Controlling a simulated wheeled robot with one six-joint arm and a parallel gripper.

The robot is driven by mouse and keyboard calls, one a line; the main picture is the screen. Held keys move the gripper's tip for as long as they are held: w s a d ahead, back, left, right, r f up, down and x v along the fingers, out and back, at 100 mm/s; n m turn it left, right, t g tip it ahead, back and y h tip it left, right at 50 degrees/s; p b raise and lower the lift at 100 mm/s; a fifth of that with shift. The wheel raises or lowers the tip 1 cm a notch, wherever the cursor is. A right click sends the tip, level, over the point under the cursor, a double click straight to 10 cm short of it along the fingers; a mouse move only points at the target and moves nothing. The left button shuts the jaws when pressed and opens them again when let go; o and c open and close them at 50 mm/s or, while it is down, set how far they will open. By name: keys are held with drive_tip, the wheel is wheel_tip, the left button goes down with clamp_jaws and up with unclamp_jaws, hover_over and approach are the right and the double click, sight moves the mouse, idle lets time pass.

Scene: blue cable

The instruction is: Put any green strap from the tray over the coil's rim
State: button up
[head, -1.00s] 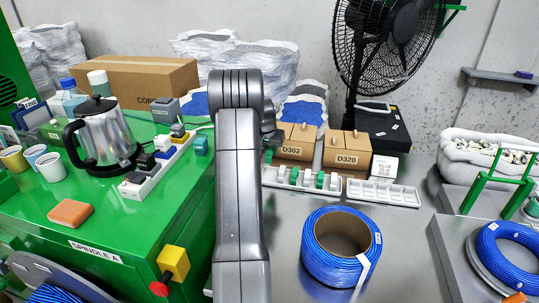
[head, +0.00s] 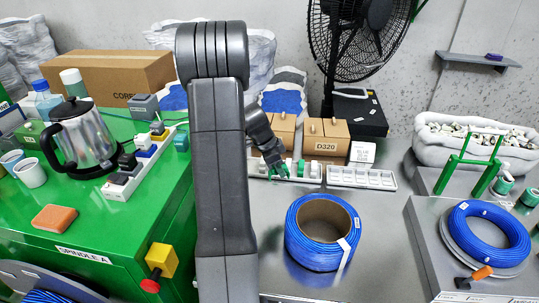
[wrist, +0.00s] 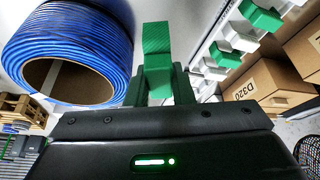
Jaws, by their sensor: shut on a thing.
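My gripper (head: 278,168) is shut on a green strap (wrist: 157,45), which sticks out past the fingertips in the wrist view (wrist: 157,85). Another green strap (wrist: 262,17) lies in the tray beside white pieces. The blue cable coil (head: 318,250) lies on the grey table, nearer than the tray, with a white band on its right side. In the wrist view the coil (wrist: 70,40) is left of the held strap, apart from it.
Brown boxes, one marked D320 (head: 327,146), stand behind the tray. A black fan (head: 362,45) is behind them. A second blue coil (head: 488,232) is on a raised platform at right. A green cabinet (head: 120,225) with a kettle (head: 80,140) is at left. Table around the near coil is clear.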

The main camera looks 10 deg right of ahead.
sight(297, 211)
drive_tip(key=s+m+g, duration=0.1)
drive_tip(key=s+m, duration=0.1)
drive_tip(key=s, duration=0.2)
drive_tip(key=s+r+m+p, duration=0.1)
drive_tip(key=s+m, duration=0.1)
drive_tip(key=s, duration=0.2)
drive_tip(key=s+d+r+m+g+y, duration=0.1)
drive_tip(key=s+m, duration=0.1)
drive_tip(key=s, duration=0.2)
drive_tip(key=shift+r+m+g, duration=0.15)
drive_tip(key=shift+m+g, duration=0.15)
drive_tip(key=shift+m, duration=0.1)
drive_tip(key=shift+s+f, duration=0.2)
drive_tip(key=shift+f+b, duration=0.35)
drive_tip(key=shift+f, duration=1.25)
drive_tip(key=shift+w+f+b, duration=0.1)
drive_tip(key=shift+f+b, duration=0.15)
drive_tip(key=shift+b, duration=0.15)
drive_tip(key=shift+b, duration=0.65)
drive_tip(key=shift+f+b, duration=1.2)
drive_tip(key=shift+b, duration=0.35)
drive_tip(key=shift+r, duration=0.2)
drive_tip(key=shift+r, duration=0.4)
